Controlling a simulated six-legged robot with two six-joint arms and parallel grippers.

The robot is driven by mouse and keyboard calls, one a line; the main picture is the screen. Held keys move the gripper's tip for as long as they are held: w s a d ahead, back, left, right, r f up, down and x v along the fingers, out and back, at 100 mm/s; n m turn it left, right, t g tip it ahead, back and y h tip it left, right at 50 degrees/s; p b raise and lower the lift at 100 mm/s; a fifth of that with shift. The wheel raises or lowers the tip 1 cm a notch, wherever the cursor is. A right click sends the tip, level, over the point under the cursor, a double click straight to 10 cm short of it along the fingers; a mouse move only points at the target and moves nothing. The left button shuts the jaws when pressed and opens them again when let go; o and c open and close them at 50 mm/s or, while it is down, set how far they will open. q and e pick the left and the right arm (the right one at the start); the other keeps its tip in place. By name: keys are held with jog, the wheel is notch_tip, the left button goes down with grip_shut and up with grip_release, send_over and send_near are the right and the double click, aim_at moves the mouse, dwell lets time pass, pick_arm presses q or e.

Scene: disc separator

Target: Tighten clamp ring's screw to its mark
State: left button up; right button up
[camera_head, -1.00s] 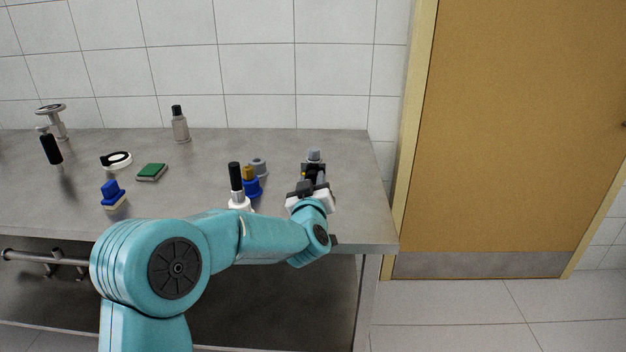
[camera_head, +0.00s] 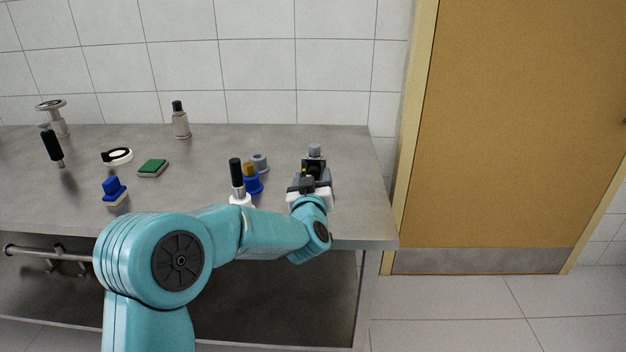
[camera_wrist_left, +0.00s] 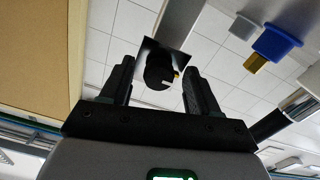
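The clamp ring's stand (camera_head: 315,151) is a grey post at the right end of the bench. A black knob, apparently the screw (camera_wrist_left: 160,70), sits against a shiny grey plate in the left wrist view, with a small pale and yellow mark at its side. My left gripper (camera_head: 314,176) reaches in from the front. In the left wrist view the left gripper (camera_wrist_left: 158,78) is open, one finger on each side of the knob, with gaps showing. The ring itself is mostly hidden in the head view. My right gripper is in neither view.
A green sponge block (camera_head: 152,168) and a blue-handled brush (camera_head: 114,190) lie farther left. The bench's right edge is close.

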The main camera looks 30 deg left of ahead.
pick_arm(q)
jog(key=v, duration=1.6)
jog(key=shift+s+b, duration=0.2)
jog(key=shift+b, duration=0.25)
jog(key=s+d+f+m+g+h, duration=0.1)
jog(key=d+f+m+g+h, duration=0.2)
jog(key=f, duration=1.3)
jog(key=s+d+f+m+g+h, duration=0.2)
jog(key=d+f+g+h, duration=0.15)
jog(key=f, duration=1.15)
jog(key=s+d+f+m+g+h, duration=0.2)
jog(key=s+d+f+g+h, duration=0.35)
jog(key=s+d+f, duration=0.6)
jog(key=s+d+g+h, duration=0.1)
jog(key=s+g, duration=0.2)
jog(key=s, duration=0.4)
notch_tip(320, 180, up, 12)
jog(key=p, duration=1.2)
jog(key=shift+w+f, duration=0.15)
jog(key=shift+f, duration=0.1)
